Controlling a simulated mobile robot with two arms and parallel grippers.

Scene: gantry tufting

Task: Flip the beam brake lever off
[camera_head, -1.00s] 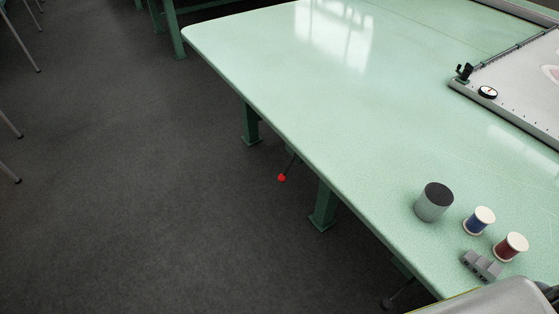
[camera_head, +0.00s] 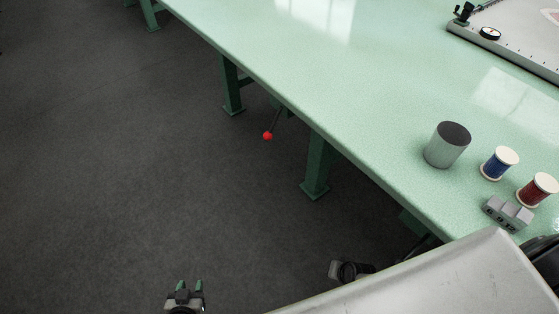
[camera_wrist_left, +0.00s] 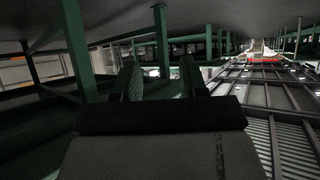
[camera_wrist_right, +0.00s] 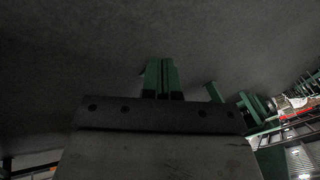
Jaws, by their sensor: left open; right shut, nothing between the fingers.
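A thin dark lever with a red ball knob (camera_head: 267,135) slants down from under the near-left edge of the green table (camera_head: 300,75). Nothing touches the knob. No label shows, so I cannot tell whether it is the beam brake lever. My left gripper (camera_head: 188,286) is low over the floor at the bottom, well below the knob in the picture. Its fingers are open and empty, also in the left wrist view (camera_wrist_left: 160,68). My right gripper shows in the right wrist view (camera_wrist_right: 161,76), shut and empty.
Table legs (camera_head: 317,165) flank the lever. A grey cup (camera_head: 447,146), a blue spool (camera_head: 499,163), a red spool (camera_head: 537,189) and a grey block (camera_head: 507,213) stand on the table. A dark object (camera_head: 350,270) below the table is unclear. Floor (camera_head: 120,150) at left is open.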

